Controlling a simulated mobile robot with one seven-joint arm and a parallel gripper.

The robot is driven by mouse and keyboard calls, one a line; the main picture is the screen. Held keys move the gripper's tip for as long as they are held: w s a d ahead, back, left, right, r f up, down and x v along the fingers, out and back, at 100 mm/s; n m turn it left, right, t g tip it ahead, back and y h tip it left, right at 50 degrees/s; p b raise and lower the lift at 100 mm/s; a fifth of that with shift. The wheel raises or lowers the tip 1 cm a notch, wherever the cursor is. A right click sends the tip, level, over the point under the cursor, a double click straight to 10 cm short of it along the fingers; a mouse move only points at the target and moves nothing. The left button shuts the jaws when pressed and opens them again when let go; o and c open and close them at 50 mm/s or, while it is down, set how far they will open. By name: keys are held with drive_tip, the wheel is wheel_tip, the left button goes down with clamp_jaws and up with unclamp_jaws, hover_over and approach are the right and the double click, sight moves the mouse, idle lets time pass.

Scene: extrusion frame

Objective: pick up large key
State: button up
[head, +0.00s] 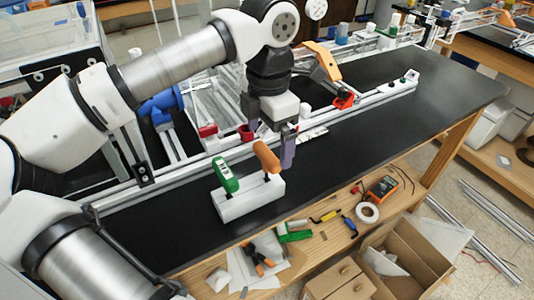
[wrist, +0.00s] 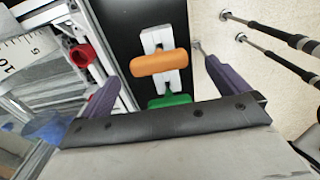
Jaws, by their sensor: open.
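A white block (head: 250,200) on the black bench top holds two upright keys, one with an orange handle (head: 266,156) and one with a green handle (head: 224,175). I cannot tell for sure which is the large key. My gripper (head: 275,142) points down, open and empty, beside the orange handle. In the wrist view, the orange handle (wrist: 160,62) shows between the purple fingers, apart from both. The green handle (wrist: 170,100) is partly hidden by my gripper body. The white block (wrist: 165,38) shows behind the orange handle.
An aluminium extrusion rail (head: 330,116) runs along the bench behind the block, with red and orange parts near it. Tools, a tape roll (head: 367,212) and an orange meter (head: 382,188) lie on the lower wooden shelf. The black top (head: 420,110) is clear at right.

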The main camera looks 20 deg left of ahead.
sight(266, 163)
drive_tip(key=shift+a+f+p, duration=0.15)
drive_tip(key=shift+f+p, duration=1)
drive_tip(key=shift+f, duration=2.75)
drive_tip(key=c, duration=1)
